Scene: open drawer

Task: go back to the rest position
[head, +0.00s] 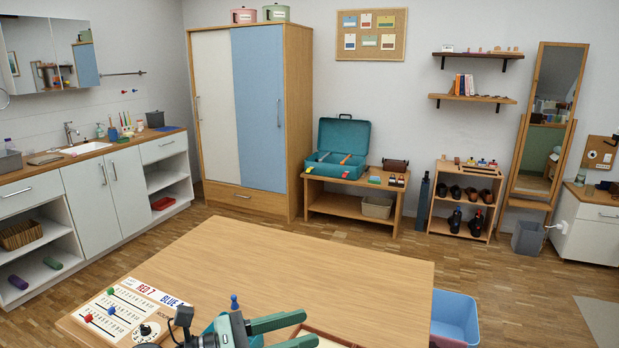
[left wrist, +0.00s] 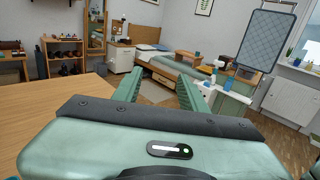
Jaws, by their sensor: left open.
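My left gripper (head: 306,328) is at the bottom centre of the head view, above the near part of the wooden table (head: 300,265). Its two green fingers point right and are apart, with nothing seen between them. In the left wrist view the fingers (left wrist: 160,78) also stand apart and empty, facing across the room beyond the table's edge. My right gripper is in neither view.
A score board (head: 125,310) with coloured pegs lies on the table's near left. A small blue pawn (head: 234,303) stands beside my gripper. A blue bin (head: 455,317) sits right of the table. The table's middle is clear. The wardrobe's drawer (head: 245,198) is closed.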

